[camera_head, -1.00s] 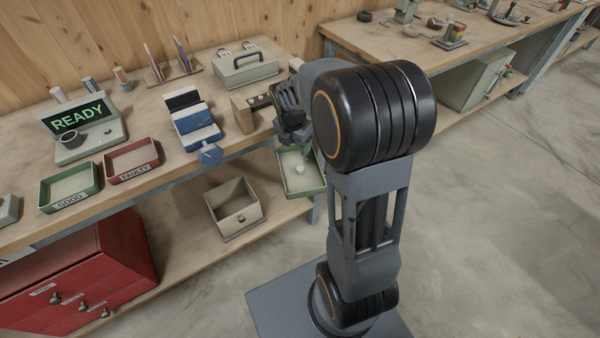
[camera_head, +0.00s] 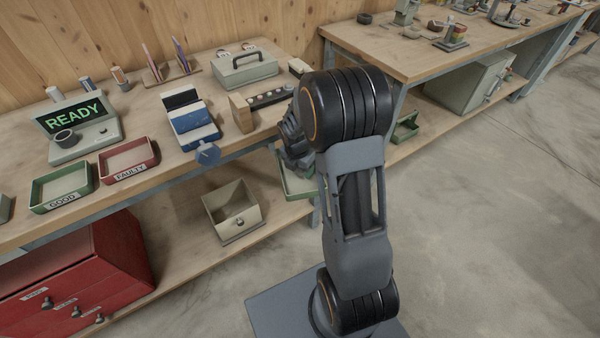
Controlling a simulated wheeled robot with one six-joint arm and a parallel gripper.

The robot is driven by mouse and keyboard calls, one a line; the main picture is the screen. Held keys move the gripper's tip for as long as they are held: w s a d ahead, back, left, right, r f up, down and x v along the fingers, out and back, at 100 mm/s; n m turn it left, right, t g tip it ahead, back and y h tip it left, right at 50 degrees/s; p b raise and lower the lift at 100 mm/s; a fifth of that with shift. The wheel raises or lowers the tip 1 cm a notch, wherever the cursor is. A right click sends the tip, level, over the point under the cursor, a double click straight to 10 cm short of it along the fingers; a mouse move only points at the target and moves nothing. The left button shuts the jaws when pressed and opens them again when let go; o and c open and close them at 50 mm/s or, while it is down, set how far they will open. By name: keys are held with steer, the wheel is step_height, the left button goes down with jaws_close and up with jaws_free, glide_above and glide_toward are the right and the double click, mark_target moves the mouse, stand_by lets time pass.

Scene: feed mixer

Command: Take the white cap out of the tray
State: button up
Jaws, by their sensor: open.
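A green-rimmed tray (camera_head: 300,196) with a pale inside shows just past the workbench's front edge, partly hidden behind my arm. My gripper (camera_head: 299,164) points down over this tray and covers most of its inside. The jaws are open. The white cap is hidden behind my gripper in this view, so I cannot tell whether the fingers are around it or above it.
The workbench holds a green tray marked GOOD (camera_head: 62,189), a red tray marked FAULTY (camera_head: 128,160), a READY display (camera_head: 75,118), a blue stand (camera_head: 193,128) and a wooden block (camera_head: 241,113). An open beige box (camera_head: 234,211) sits on the lower shelf.

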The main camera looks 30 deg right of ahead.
steer(key=shift+f, duration=0.3)
steer(key=c, duration=1)
steer(key=shift+r, duration=0.1)
